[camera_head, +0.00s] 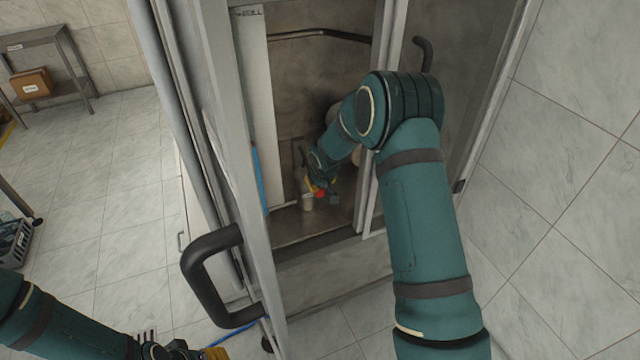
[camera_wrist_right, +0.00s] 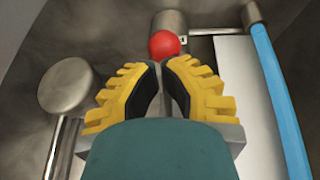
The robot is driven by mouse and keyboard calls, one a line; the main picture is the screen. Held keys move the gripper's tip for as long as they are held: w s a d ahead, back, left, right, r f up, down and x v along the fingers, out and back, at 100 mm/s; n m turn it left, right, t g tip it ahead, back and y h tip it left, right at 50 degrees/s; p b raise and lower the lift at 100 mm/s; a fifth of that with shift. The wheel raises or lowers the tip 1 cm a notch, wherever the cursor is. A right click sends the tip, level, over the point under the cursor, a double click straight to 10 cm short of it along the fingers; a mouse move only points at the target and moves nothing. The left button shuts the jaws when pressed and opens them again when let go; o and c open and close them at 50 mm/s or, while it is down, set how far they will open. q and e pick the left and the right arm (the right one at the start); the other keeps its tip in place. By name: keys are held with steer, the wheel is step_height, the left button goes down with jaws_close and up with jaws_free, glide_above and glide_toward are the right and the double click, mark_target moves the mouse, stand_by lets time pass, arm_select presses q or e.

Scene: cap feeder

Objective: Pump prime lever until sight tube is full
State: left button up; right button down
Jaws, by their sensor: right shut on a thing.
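The prime lever's red knob (camera_head: 319,193) is inside the open cabinet. In the right wrist view the red knob (camera_wrist_right: 165,44) stands just beyond my fingertips, with a grey rod between the fingers. My right gripper (camera_wrist_right: 162,75) is shut on the lever below the knob; it is small in the head view (camera_head: 313,188). The sight tube shows a blue column (camera_head: 259,180) beside a white panel, blue only in its lower part in the head view. My left gripper (camera_head: 205,352) is low at the picture's bottom edge, mostly cut off.
The cabinet door with a black handle (camera_head: 205,275) stands open on the left. The right cabinet frame (camera_head: 385,60) is close to my right arm. A round grey knob (camera_wrist_right: 67,85) is left of the fingers. A shelf with a box (camera_head: 32,84) is far left.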

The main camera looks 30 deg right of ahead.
steer(key=shift+s, duration=0.1)
steer(key=v, duration=1.2)
steer(key=c, duration=1.7)
jaws_free()
steer(key=shift+n+g+h, duration=0.4)
steer(key=shift+h, duration=0.1)
steer(key=w+r, duration=0.3)
steer(key=r, duration=0.1)
steer(key=shift+a+r, duration=0.1)
steer(key=shift+a, duration=0.3)
jaws_close()
step_height(320, 180, up, 6)
steer(key=w+a, duration=0.1)
steer(key=a, duration=0.1)
steer(key=shift+w+a+f+n+g+h, duration=0.2)
steer(key=shift+w+f+n+g+h, duration=0.1)
steer(key=shift+n+g, duration=0.1)
